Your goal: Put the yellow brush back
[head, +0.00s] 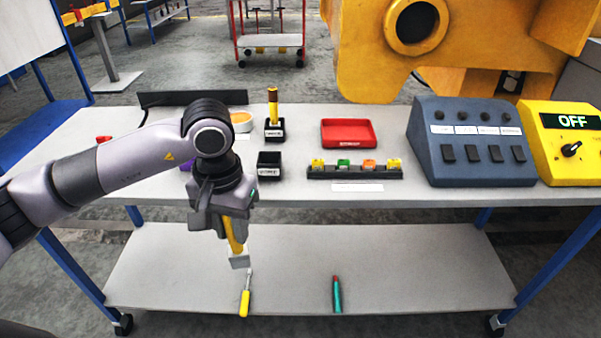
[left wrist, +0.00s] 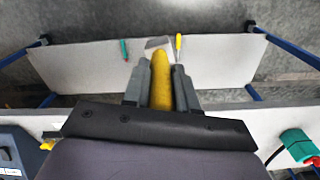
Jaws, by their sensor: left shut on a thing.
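My left gripper (head: 232,222) is shut on the yellow brush (head: 236,238), which hangs down with its pale grey head lowest. Brush and gripper are in front of the table's front edge, with the lower shelf behind them in the head view. In the left wrist view, the brush's yellow handle (left wrist: 163,80) lies between both fingers of the left gripper (left wrist: 160,82). An empty-looking black holder (head: 269,165) with a white label stands on the table, right of my gripper. Behind it, a similar black holder (head: 274,130) has an upright yellow-and-brown handle (head: 273,105) in it. My right gripper is not in view.
A red tray (head: 348,133), a black rack (head: 354,173) with several coloured pieces, a blue switch box (head: 470,145) and a yellow box (head: 568,140) reading OFF stand on the table. A yellow-handled tool (head: 244,300) and a green tool (head: 337,295) lie on the lower shelf.

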